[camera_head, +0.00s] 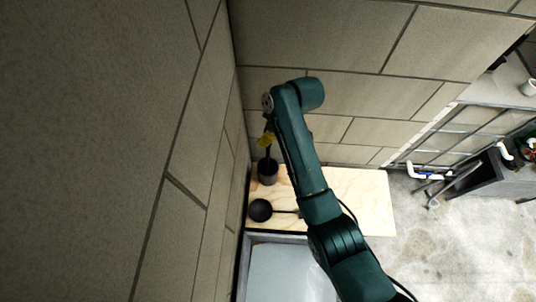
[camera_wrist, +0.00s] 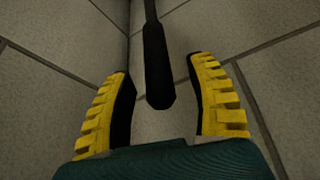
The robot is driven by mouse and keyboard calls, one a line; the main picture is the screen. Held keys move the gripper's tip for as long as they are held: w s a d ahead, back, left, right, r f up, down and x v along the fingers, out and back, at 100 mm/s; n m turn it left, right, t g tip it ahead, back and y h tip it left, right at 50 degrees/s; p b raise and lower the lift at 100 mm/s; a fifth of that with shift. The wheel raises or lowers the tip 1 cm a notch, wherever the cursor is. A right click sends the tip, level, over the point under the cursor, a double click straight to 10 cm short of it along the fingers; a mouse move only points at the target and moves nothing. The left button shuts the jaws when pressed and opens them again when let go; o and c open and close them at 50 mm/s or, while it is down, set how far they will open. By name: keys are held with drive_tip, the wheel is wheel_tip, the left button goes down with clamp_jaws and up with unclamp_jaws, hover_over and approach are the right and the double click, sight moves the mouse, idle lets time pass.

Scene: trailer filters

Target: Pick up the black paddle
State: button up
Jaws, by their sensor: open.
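The black paddle shows in the wrist view as a dark handle (camera_wrist: 157,70) with a rounded end, thinner toward the top of the picture. My gripper (camera_wrist: 161,90) has its yellow ridged fingers apart, one on each side of the handle's end, with gaps on both sides. In the head view, my gripper (camera_head: 266,141) is above a dark cylindrical holder (camera_head: 268,174) on a wooden surface. A dark shaft (camera_head: 268,153) rises from the holder toward the gripper. The paddle's lower part is hidden, apparently inside the holder.
A black round-headed utensil (camera_head: 260,210) lies on the wooden surface (camera_head: 355,195), its handle pointing right. A pale basin (camera_head: 285,272) is in front. Tiled walls (camera_head: 330,35) rise close behind and left. Metal racks and pipes (camera_head: 430,172) stand at right.

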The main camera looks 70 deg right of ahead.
drive_tip(key=shift+x, duration=1.05)
clamp_jaws()
wheel_tip(320, 180, up, 32)
idle(0.9)
